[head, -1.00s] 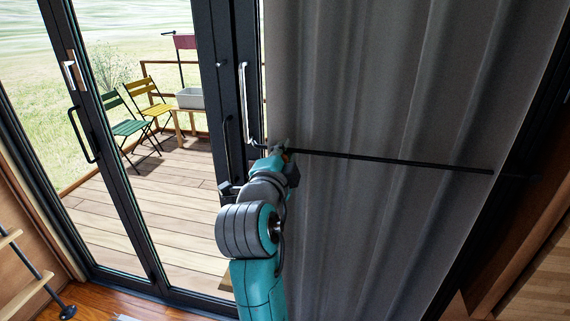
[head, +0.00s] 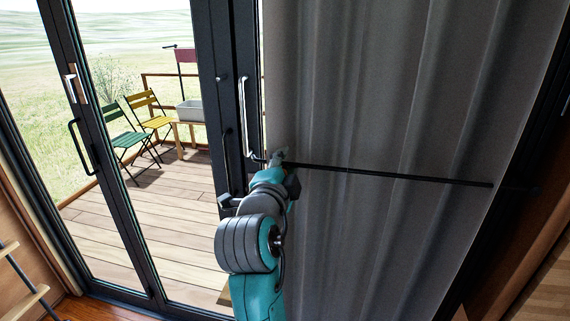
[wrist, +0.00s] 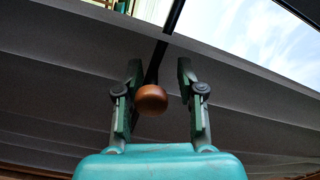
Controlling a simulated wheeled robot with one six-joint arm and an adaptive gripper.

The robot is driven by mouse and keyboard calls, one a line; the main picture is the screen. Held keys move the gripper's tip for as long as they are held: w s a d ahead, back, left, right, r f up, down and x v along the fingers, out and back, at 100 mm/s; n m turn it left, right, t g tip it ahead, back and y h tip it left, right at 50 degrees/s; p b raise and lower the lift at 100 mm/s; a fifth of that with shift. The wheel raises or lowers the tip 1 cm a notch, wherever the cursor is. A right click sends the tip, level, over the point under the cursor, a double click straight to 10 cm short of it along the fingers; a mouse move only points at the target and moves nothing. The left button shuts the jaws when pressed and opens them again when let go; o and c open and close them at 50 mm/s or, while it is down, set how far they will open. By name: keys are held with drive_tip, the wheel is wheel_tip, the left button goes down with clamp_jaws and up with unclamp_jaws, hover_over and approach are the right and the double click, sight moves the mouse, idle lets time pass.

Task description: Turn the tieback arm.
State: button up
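The tieback arm (head: 390,175) is a thin dark rod. It runs nearly level across the grey curtain, from the right side to the curtain's left edge. A round brown wooden knob (wrist: 151,99) shows at its near end in the wrist view, where the dark rod (wrist: 173,17) also leads away upward. My gripper (head: 279,157) is at the rod's left end. In the wrist view my gripper (wrist: 159,66) is open, with one finger on each side of the knob. The knob sits closer to the left finger, with a visible gap to the right finger. My gripper hides the knob in the head view.
The grey curtain (head: 350,80) hangs in folds behind the rod. A dark-framed glass door with a metal handle (head: 247,115) stands just left of my gripper. Outside, a wooden deck (head: 150,225) holds a green chair (head: 128,137) and a yellow chair (head: 151,112).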

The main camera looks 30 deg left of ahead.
drive_tip(key=v, duration=1.2)
drive_tip(key=shift+w, duration=0.1)
drive_tip(key=w+d+f+n, duration=0.1)
drive_tip(key=d+f+n, duration=0.2)
drive_tip(key=d+f, duration=0.45)
drive_tip(key=w+d+f+n, duration=0.15)
drive_tip(key=d+f, duration=0.25)
drive_tip(key=f, duration=0.6)
drive_tip(key=s+d+f+n+g, duration=0.2)
drive_tip(key=s+d+f+n, duration=0.35)
drive_tip(key=d+f, duration=0.75)
drive_tip(key=s+d+f+h, duration=0.1)
drive_tip(key=s+d+f, duration=0.2)
drive_tip(key=s+d, duration=0.35)
drive_tip(key=s+d+f+h, duration=0.1)
drive_tip(key=s+d+f, duration=0.2)
drive_tip(key=s+d, duration=0.3)
drive_tip(key=s+d+r+h, duration=0.1)
drive_tip(key=s+d, duration=0.2)
drive_tip(key=s, duration=0.6)
drive_tip(key=s+d+r+h, duration=0.1)
drive_tip(key=s+d+h, duration=0.1)
drive_tip(key=s, duration=0.7)
drive_tip(key=shift+d+r+h, duration=0.2)
drive_tip(key=shift+d+h, duration=0.1)
drive_tip(key=shift+d, duration=0.35)
